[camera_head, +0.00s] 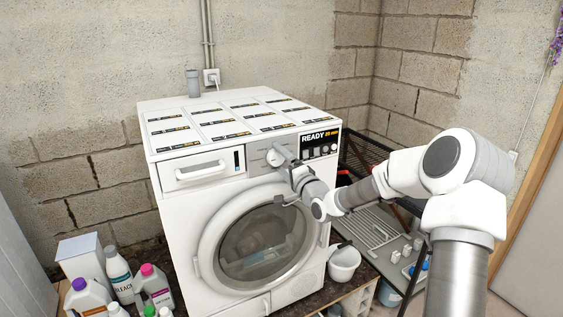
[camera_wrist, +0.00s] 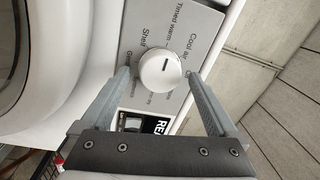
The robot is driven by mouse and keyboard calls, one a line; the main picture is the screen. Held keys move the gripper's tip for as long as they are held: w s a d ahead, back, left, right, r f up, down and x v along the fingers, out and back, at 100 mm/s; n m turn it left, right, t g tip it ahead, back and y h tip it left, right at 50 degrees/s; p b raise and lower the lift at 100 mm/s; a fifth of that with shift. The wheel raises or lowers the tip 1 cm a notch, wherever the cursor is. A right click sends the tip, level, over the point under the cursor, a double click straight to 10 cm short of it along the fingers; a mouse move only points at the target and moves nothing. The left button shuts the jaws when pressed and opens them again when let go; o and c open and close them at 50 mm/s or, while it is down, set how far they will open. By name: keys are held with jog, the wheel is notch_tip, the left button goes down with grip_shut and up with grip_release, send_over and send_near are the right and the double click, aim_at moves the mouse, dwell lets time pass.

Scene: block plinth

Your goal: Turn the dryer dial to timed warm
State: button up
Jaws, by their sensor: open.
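The white dryer (camera_head: 181,225) stands against the wall with its round door (camera_head: 262,245) closed. Its dial (camera_wrist: 160,72) is a round white knob on a grey panel with printed labels, including "Timed warm" (camera_wrist: 179,20), "Cool air" and "Shelf". My gripper (camera_wrist: 157,76) is open, with one finger on each side of the dial. Whether the fingers touch it cannot be told. In the head view my gripper (camera_head: 285,160) is at the panel and partly hides the dial.
A drawer handle (camera_head: 200,171) is left of the dial, and a "READY" display (camera_head: 320,138) with small knobs is right of it. Bottles (camera_head: 118,272) stand at lower left. A white bucket (camera_head: 344,263) and a grey sink board (camera_head: 375,235) are at right.

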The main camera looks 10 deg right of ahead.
jog(key=v, duration=1.7)
jog(key=shift+s+b, duration=0.2)
jog(key=shift+b, duration=0.1)
jog(key=shift+d, duration=0.1)
jog(key=s+d+f+n+g+h+b, duration=0.1)
jog(key=s+d+f+n+g+h, duration=0.15)
jog(key=s+n+g+h, duration=0.5)
jog(key=s+a+r+n+g+y, duration=0.1)
jog(key=s+a+r+n+g, duration=0.1)
jog(key=s, duration=0.9)
jog(key=s+a+r+n+g+p, duration=0.1)
jog(key=s+a+r+n+g, duration=0.1)
jog(key=s+a, duration=0.4)
jog(key=s+r+g, duration=0.1)
jog(key=s+r, duration=0.1)
jog(key=s, duration=0.3)
jog(key=shift+s+a+r+n+y, duration=0.25)
jog(key=shift+r+n+y, duration=0.05)
jog(key=shift+n+y, duration=0.05)
